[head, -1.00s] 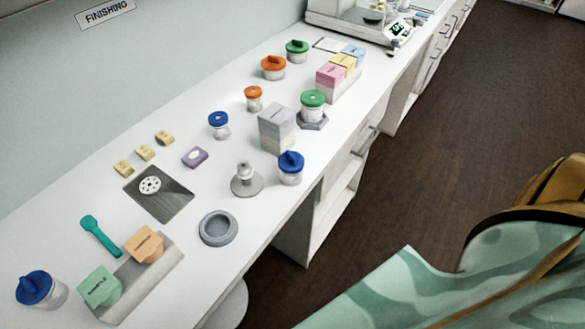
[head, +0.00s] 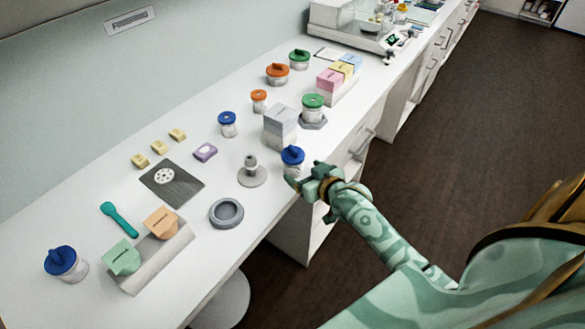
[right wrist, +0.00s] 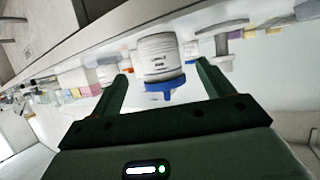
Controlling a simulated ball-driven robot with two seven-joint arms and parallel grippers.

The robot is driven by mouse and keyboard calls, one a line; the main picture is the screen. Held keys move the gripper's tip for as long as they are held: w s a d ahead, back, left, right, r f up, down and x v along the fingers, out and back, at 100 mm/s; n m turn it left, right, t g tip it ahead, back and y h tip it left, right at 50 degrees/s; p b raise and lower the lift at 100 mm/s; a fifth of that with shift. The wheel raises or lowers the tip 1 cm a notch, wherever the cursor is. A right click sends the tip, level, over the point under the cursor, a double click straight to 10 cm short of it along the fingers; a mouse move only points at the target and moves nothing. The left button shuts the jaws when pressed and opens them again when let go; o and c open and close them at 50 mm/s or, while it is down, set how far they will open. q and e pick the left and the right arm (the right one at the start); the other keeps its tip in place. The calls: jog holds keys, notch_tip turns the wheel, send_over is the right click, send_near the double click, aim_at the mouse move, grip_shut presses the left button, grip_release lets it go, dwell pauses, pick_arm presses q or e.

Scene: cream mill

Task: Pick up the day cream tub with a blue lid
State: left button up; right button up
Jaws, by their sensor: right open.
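A clear tub with a blue knobbed lid (head: 292,155) stands upright near the bench's front edge. My right gripper (head: 304,177) is open just beside it, on the front side. In the right wrist view, upside down, this tub (right wrist: 158,58) appears between the spread fingers, with white space between it and each finger. Its label is too small to read. Another blue-lidded tub (head: 62,263) stands at the bench's near left end, and a smaller blue-lidded jar (head: 228,124) stands further back. My left gripper is not in view.
A grey box stack (head: 280,125) and a green-lidded jar (head: 313,108) stand behind the tub. A grey stand with a knob (head: 252,173) is to its left, and a grey ring (head: 226,212) lies nearer. The floor (head: 460,120) right of the bench is clear.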

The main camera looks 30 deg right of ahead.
aim_at(299, 170)
jog(key=shift+x, duration=1)
jog(key=b+x, duration=0.1)
jog(key=x, duration=0.1)
jog(key=b+x, duration=0.1)
jog(key=x, duration=0.1)
jog(key=shift+w+f, duration=0.1)
jog(key=shift+f, duration=0.45)
jog(key=shift+w+f, duration=0.1)
jog(key=shift+w, duration=0.3)
jog(key=shift+c, duration=0.7)
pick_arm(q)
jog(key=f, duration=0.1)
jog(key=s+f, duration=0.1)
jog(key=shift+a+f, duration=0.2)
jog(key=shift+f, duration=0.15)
pick_arm(e)
jog(key=c, duration=1.2)
jog(key=shift+r, duration=0.2)
